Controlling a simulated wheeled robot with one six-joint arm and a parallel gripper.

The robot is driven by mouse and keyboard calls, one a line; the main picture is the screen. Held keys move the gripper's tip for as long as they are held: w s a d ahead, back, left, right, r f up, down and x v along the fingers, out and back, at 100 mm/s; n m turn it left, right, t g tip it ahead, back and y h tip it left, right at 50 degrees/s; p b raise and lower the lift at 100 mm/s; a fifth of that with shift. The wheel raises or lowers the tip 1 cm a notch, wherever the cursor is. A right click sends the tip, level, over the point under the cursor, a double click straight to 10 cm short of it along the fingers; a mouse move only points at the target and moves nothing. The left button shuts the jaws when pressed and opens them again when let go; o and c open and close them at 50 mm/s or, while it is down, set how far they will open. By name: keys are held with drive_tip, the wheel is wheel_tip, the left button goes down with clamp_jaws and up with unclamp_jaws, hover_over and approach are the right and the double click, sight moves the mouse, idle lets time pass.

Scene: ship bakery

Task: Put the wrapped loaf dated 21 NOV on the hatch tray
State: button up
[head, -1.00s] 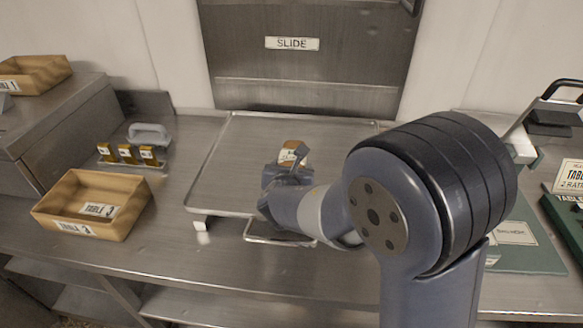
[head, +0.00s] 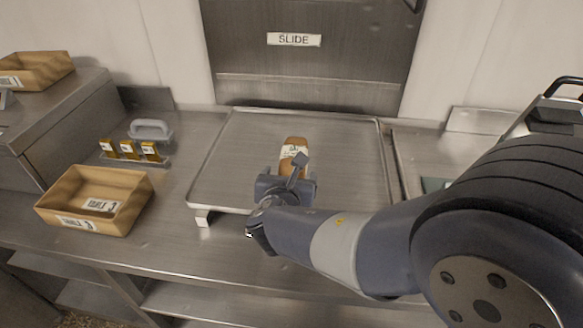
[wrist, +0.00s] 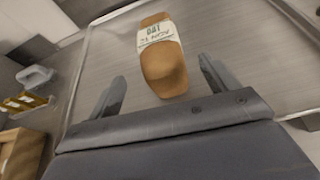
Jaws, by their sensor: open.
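The gripper hides part of the loaf in the head view.
The shut hatch marked SLIDE (head: 310,65) is behind the tray. A wooden box (head: 75,210) labelled TABLE 3 stands left, near a rack with small brass-coloured blocks (head: 128,149). Another wooden box (head: 40,68) is on the raised counter. The tray's left half is clear.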

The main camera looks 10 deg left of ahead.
drive_tip(key=shift+v, duration=1.65)
